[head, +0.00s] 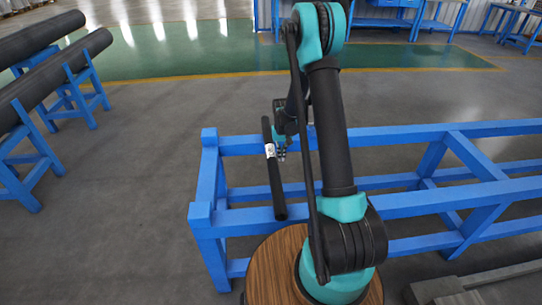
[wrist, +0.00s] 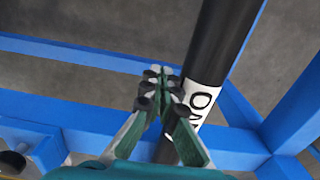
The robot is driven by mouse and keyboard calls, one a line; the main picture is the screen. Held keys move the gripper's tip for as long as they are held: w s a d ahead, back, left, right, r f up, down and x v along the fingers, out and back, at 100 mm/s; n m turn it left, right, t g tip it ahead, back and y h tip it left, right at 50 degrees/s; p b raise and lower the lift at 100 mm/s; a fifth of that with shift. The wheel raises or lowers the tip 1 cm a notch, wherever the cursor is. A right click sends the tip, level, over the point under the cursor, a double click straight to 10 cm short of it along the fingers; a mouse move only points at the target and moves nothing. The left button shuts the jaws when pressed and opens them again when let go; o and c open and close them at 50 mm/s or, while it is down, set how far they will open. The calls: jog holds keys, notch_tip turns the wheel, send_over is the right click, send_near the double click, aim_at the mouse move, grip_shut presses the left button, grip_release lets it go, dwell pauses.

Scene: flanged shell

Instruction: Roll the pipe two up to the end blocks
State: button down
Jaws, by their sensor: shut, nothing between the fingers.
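The pipe two (head: 274,180) is a black pipe with a white label. It lies across the two blue rails of the rack, to the right of the far end block (head: 209,133) and near end block (head: 200,211), with a gap to both. In the wrist view the pipe (wrist: 222,45) runs steeply, its label partly hidden behind a finger. My gripper (head: 281,154) is beside the pipe's middle, on its right in the head view. In the wrist view my gripper (wrist: 161,75) has its fingers together and empty; whether they touch the pipe is unclear.
The blue rack (head: 400,200) extends to the right, its rails bare there. Rail between pipe and end blocks is clear. Large dark pipes (head: 50,70) lie on blue stands at the left. A grey beam (head: 480,280) is at lower right.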

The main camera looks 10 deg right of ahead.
jog(key=shift+a, duration=11.7)
jog(key=d+r, duration=0.3)
jog(key=r, duration=0.6)
jog(key=shift+d, duration=0.1)
jog(key=s+d+r+t, duration=0.2)
jog(key=s+d+r, duration=0.7)
jog(key=s+d, duration=0.4)
jog(key=s+d+t, duration=0.1)
jog(key=s+d, duration=0.4)
jog(key=s, duration=0.3)
jog(key=s+d+f+t, duration=0.1)
jog(key=s+d, duration=0.5)
jog(key=s, duration=0.3)
jog(key=shift+s+d+f, duration=0.2)
jog(key=shift+s+f, duration=0.05)
